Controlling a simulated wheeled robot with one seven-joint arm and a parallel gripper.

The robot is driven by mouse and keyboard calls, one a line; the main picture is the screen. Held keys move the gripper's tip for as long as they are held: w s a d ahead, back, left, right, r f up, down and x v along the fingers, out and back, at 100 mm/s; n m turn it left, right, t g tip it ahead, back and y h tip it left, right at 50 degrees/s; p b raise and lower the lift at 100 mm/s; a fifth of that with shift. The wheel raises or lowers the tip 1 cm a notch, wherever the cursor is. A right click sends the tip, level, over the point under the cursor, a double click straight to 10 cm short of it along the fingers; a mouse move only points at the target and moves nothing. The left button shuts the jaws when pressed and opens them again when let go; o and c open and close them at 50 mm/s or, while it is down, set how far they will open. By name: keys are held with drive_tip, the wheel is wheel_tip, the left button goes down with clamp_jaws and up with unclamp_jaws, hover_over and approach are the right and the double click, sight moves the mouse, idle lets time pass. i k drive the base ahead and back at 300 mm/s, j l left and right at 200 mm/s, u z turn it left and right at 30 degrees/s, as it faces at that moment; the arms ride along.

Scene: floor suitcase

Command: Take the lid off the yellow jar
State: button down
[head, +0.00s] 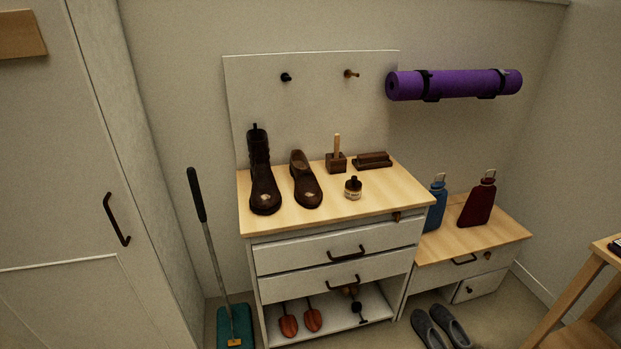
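No clearly yellow jar shows in the head view. The lid looks seated on the jar, and the jar's own colour is hard to tell at this size. My gripper is not in view.
A boot (263,180), a shoe (305,182), a brush in a block (336,157) and another brush (372,160) share the cabinet top. A lower bench (500,232) holds blue (436,207) and red (477,205) bottles. A mop (203,225) leans at left.

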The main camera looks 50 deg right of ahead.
sight(353, 184)
drive_tip(key=i+l+z, duration=0.25)
drive_tip(key=i+z, duration=0.15)
drive_tip(key=i+l+z, duration=0.1)
drive_tip(key=i+z, duration=0.65)
drive_tip(key=i, duration=0.15)
